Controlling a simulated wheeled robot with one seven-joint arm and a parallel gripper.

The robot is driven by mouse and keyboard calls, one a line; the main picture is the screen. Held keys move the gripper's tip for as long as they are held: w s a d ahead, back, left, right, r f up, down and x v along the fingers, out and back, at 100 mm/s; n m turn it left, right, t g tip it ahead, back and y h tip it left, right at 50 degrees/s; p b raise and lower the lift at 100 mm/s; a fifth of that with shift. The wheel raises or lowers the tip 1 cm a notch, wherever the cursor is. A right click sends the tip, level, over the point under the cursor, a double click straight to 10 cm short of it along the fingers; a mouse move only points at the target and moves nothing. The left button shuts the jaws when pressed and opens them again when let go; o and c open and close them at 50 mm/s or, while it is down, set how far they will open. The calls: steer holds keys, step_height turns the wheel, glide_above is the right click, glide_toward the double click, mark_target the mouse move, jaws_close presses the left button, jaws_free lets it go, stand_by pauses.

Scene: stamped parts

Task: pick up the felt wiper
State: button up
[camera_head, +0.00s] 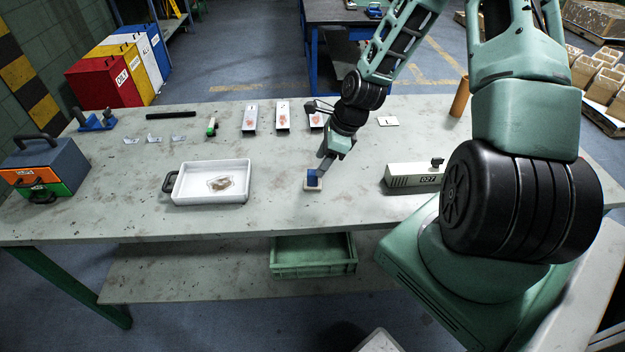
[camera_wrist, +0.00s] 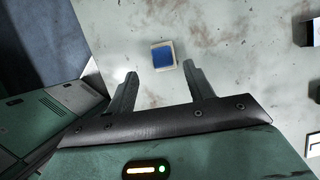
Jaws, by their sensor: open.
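The felt wiper is a small block with a blue top and a pale base (camera_head: 313,182). It lies on the grey worktable near the middle in the head view, and it also shows in the wrist view (camera_wrist: 162,56). My gripper (camera_head: 322,167) is pointed down close to the wiper in the head view, partly overlapping its upper edge. In the wrist view my gripper (camera_wrist: 160,69) is open and empty, with the wiper just beyond and roughly centred between its two fingertips. I cannot tell the exact height gap.
A white tray (camera_head: 181,202) with a brownish piece inside stands left of the wiper. A pale labelled box (camera_head: 402,181) is to the right. Several metal plates (camera_head: 250,117) lie behind. An orange and green drawer box (camera_head: 68,166) is far left. The tabletop around the wiper is clear.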

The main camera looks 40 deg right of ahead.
mark_target(314, 172)
steer(key=shift+p+x, duration=0.7)
steer(key=shift+x, duration=2.6)
steer(key=shift+w+d, duration=0.1)
steer(key=shift+w, duration=0.05)
steer(key=c, duration=1)
